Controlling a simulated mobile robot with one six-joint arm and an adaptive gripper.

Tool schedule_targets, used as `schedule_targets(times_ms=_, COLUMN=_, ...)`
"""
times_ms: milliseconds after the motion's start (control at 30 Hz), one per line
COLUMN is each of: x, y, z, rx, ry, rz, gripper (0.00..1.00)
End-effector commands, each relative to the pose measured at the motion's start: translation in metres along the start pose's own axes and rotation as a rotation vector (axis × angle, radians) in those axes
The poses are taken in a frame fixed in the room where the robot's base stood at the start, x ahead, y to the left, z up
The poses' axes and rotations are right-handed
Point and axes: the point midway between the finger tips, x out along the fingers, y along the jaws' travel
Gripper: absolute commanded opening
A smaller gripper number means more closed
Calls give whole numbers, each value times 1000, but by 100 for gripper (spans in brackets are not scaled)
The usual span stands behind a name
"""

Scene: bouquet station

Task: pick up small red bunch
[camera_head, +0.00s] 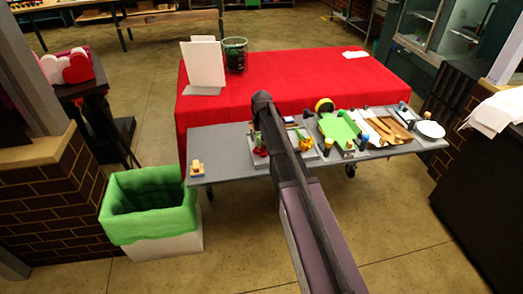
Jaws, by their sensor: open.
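One red bunch (261,151) is just left of the arm. My dark arm crosses the middle of the view and hides part of the tray. My gripper cannot be made out; it is hidden or out of view.
A red-covered table (300,75) stands behind the bench, with a white upright board (203,63) and a dark green wire bin (235,54). A green mat (337,130), wooden tools (391,130) and a white plate (430,129) lie at right. A green-lined bin (150,222) stands front left.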

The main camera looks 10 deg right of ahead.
Motion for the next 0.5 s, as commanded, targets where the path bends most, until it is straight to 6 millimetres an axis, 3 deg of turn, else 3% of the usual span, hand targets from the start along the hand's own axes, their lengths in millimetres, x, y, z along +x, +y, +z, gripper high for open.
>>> schedule_targets(times_ms=200, x=22, y=0, z=-1, rx=0, ry=0, rz=0, gripper=71)
schedule_targets(times_ms=500, x=35, y=0, z=-1, rx=0, ry=0, rz=0, gripper=71)
